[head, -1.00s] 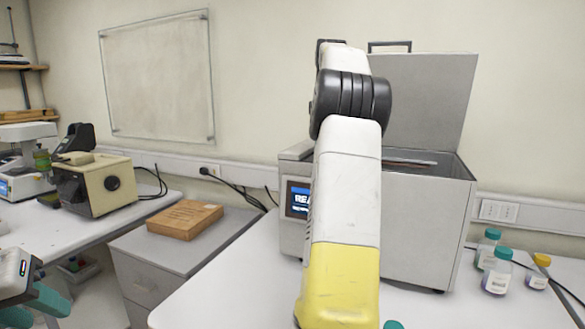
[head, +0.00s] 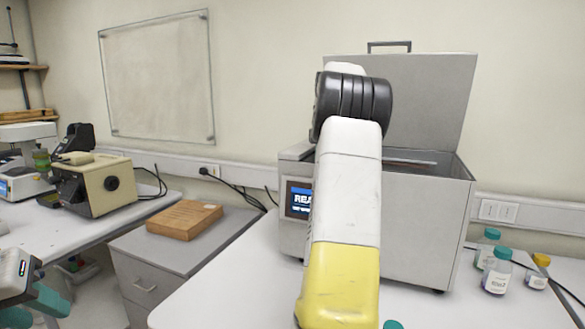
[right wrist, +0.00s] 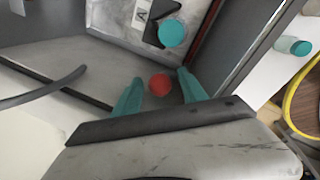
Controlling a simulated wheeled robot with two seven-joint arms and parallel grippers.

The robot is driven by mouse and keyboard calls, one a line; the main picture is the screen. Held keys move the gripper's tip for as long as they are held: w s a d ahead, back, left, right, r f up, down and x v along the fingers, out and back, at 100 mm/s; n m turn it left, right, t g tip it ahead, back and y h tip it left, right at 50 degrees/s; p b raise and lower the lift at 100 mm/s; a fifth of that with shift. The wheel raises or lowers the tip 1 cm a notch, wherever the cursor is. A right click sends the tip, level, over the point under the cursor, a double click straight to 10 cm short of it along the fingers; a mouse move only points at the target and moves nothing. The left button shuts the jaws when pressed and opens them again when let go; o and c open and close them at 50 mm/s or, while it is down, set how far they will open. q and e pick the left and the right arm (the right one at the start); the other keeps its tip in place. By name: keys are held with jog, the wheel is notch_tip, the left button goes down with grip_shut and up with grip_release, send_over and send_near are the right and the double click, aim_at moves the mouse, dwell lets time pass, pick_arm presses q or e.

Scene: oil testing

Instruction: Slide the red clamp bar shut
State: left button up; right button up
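In the right wrist view, a round red knob (right wrist: 160,84) sits between the two teal fingertips of my right gripper (right wrist: 160,91). The fingers are apart, and I see no clear contact with the knob. A thin red strip (right wrist: 206,38) runs along a dark edge to its right; I cannot tell which red part is the clamp bar. In the head view my right arm covers part of the grey bath (head: 425,225), and that gripper is hidden. My left gripper (head: 32,308) is at the lower left, teal fingers spread and empty, away from the bath.
The bath's lid (head: 425,100) stands open. A teal round cap (right wrist: 172,33) lies close beyond the red knob. Bottles (head: 497,270) stand right of the bath. A wooden box (head: 185,219) is on the cabinet at left. The table front left of my right arm is clear.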

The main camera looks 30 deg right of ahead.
grip_shut()
dwell(1.3)
